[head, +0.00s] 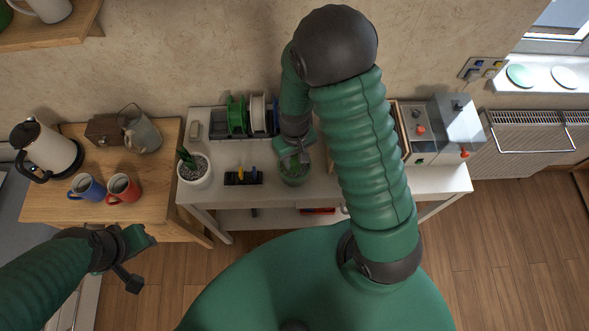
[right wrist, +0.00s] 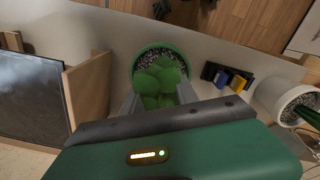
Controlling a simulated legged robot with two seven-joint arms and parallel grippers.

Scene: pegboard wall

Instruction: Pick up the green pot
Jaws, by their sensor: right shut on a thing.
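The green pot (head: 294,178) stands at the front middle of the white table in the head view. In the right wrist view the green pot (right wrist: 137,68) shows its rim, dark gravel and a lumpy green cactus. My right gripper (head: 299,158) reaches down to the pot from behind and is shut on it. In the right wrist view the fingers of my right gripper (right wrist: 158,98) lie on either side of the cactus, at the near side of the pot. Their contact is partly hidden. My left gripper (head: 133,258) is empty and open at the lower left, away from the table.
A white pot with a cactus (head: 197,175) and a black holder with coloured items (head: 243,177) stand left of the green pot on the white table (head: 330,185). Spools (head: 250,115) stand behind. Mugs (head: 122,188) and a kettle (head: 48,150) are on the wooden table.

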